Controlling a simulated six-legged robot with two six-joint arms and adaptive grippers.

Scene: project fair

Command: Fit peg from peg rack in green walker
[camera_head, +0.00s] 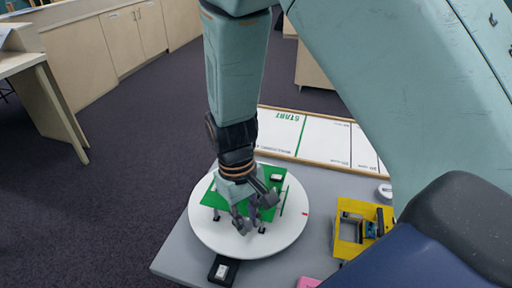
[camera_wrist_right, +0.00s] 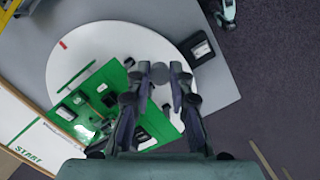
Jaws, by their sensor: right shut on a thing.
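The green walker (camera_head: 213,197), a flat green plate on short dark legs, stands on a white round turntable (camera_head: 287,233). It also shows in the right wrist view (camera_wrist_right: 90,148), with dark and white parts on top. My right gripper (camera_head: 253,225) is over the near edge of the green plate. In the right wrist view its fingers (camera_wrist_right: 160,84) are shut on a small grey round-ended piece, which looks like the peg (camera_wrist_right: 160,73). The fingers hide most of the peg. I cannot tell whether it touches the walker. My left gripper is not in view.
A black block with a white label (camera_head: 222,270) lies at the turntable's near edge; I cannot tell if it is the peg rack. A yellow walker (camera_head: 345,248) stands to the right. A white START track board (camera_head: 277,136) lies behind. A pink item (camera_head: 308,283) is at the bottom.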

